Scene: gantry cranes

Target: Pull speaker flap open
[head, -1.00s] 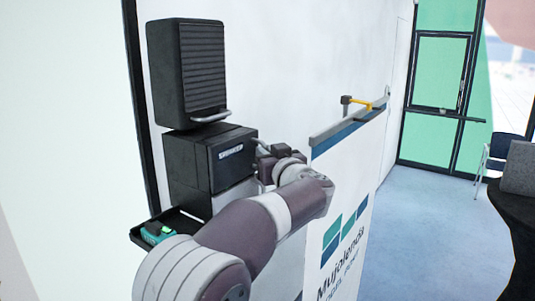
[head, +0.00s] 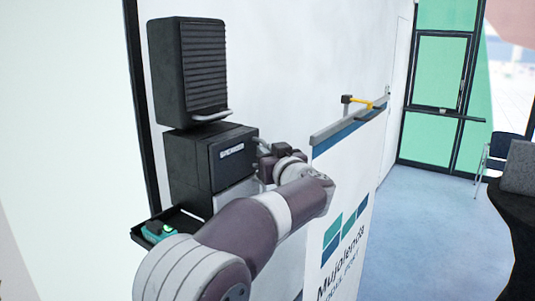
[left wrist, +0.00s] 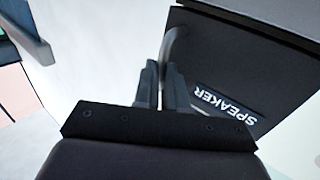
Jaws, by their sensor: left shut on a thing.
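The speaker flap (head: 234,161) is the black front of a box with a white label, mounted on the wall. In the left wrist view the flap (left wrist: 235,75) carries the word SPEAKER, upside down. Its grey bar handle (left wrist: 172,45) stands at the flap's edge; it also shows in the head view (head: 261,142). My left gripper (left wrist: 162,75) is shut on this handle, with both fingers close together around it. In the head view my left gripper (head: 265,160) is at the right side of the box, partly hidden by my own wrist. My right gripper is in neither view.
A ribbed black unit (head: 204,68) with its own handle hangs above the box. A tray (head: 187,223) with a teal item (head: 158,232) is below. A white banner (head: 345,215) stands close to the right of my arm. Open floor (head: 428,195) lies beyond.

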